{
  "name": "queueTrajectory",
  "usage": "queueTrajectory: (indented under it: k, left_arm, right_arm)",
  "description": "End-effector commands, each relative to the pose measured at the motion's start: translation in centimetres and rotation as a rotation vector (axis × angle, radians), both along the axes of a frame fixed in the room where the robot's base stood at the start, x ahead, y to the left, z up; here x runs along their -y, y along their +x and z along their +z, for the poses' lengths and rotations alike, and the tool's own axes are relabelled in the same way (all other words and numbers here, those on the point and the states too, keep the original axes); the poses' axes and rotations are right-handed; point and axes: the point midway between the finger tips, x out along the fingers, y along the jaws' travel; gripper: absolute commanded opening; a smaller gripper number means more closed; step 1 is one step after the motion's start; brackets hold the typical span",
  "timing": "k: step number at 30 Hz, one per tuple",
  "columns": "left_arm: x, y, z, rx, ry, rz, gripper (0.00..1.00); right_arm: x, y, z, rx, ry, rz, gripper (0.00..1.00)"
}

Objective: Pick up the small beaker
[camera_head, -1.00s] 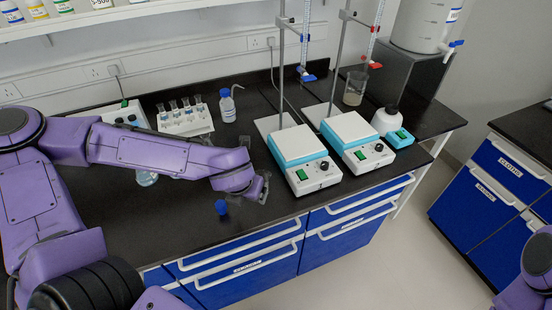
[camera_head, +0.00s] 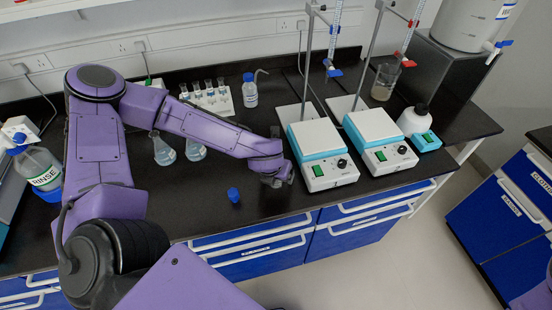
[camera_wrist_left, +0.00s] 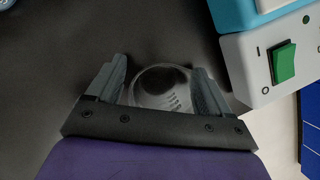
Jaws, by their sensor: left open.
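The small beaker (camera_wrist_left: 163,88), clear glass with dark graduation marks, shows in the left wrist view between the two fingers of my left gripper (camera_wrist_left: 160,70). The fingers are open, one on each side of it; whether either touches the glass I cannot tell. In the head view my left gripper (camera_head: 279,180) is low over the black bench, just left of the left hotplate, and it hides most or all of the beaker. My right gripper is not in view.
The left hotplate (camera_head: 330,172) stands close on the gripper's right, with a second hotplate (camera_head: 381,153) beyond. A blue cap (camera_head: 233,195) lies left of the gripper near the front edge. A larger beaker (camera_head: 384,82) stands at the back.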

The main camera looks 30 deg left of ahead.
Motion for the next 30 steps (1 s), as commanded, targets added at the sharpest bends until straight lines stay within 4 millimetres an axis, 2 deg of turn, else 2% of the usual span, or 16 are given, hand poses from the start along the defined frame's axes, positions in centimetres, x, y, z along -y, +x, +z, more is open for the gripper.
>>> queueTrajectory:
  k: [3, 4, 6, 9, 20, 23, 25, 26, 30]
  left_arm:
    - [0.0, 0.0, 0.0, 0.001, 0.0, 0.0, 0.8]
    - [0.0, 0.0, 0.0, 0.0, 0.0, 0.0, 0.74]
    - [0.0, 0.0, 0.0, 0.0, 0.0, 0.0, 0.51]
    - [0.0, 0.0, 0.1, 0.0, 0.0, 0.0, 0.25]
    - [0.0, 0.0, 0.6, 0.001, -0.001, 0.001, 0.25]
    - [0.0, 0.1, 2.0, 0.005, -0.001, 0.002, 0.25]
    - [0.1, 0.0, 3.6, 0.008, -0.003, 0.001, 0.25]
    - [0.7, -0.4, 4.0, 0.007, -0.003, -0.003, 0.25]
    - [3.4, -2.6, 7.9, 0.009, 0.001, -0.006, 0.25]
  right_arm:
    - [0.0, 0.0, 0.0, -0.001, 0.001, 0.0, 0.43]
    - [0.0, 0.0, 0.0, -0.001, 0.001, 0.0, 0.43]
    - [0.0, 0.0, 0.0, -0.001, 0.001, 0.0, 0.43]
    - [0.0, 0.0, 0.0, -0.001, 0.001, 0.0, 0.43]
    - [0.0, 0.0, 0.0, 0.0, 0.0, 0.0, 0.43]
    - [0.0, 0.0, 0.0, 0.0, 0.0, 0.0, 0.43]
    - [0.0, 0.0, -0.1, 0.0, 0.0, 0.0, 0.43]
    - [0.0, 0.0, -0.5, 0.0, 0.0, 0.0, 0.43]
    - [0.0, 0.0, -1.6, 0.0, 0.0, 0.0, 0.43]
